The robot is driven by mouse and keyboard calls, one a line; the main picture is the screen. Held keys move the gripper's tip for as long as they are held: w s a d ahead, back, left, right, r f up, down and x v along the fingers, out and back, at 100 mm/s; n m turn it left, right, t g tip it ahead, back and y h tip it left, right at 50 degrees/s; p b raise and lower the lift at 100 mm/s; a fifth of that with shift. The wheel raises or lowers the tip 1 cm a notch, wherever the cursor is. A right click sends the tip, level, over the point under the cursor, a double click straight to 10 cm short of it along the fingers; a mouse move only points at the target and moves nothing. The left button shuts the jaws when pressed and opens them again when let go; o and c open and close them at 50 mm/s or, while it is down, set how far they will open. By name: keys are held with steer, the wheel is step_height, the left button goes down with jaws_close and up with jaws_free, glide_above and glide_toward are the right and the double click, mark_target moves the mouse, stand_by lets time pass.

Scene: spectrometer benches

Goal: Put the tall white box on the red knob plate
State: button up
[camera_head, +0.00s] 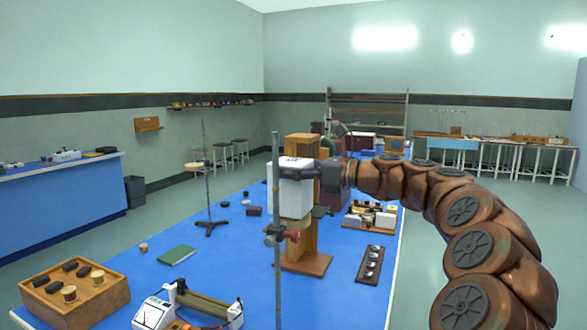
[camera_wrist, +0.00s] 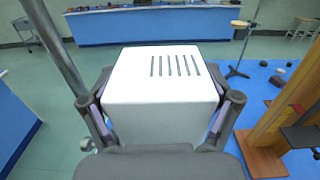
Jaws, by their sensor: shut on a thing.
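The tall white box (camera_head: 290,198) is upright in my gripper (camera_head: 316,172), held above the blue table near the metal rod. In the wrist view the white box (camera_wrist: 160,95) shows its slotted top, with a finger of my gripper (camera_wrist: 162,108) closed on each side. A narrow reddish-brown plate (camera_head: 369,266) with several small knobs lies on the table to the right, apart from the box; I cannot tell for sure that it is the red knob plate. The box's underside is hidden.
A metal rod (camera_head: 277,290) with a red-knobbed clamp stands in front of the box. A wooden stand (camera_head: 307,262) rises close behind it. A wooden tray (camera_head: 75,306) and a white meter (camera_head: 153,314) are at the front left.

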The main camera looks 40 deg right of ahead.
steer(key=o, duration=1.5)
steer(key=shift+f, duration=0.1)
steer(key=b+v, duration=0.1)
steer(key=v, duration=1.1)
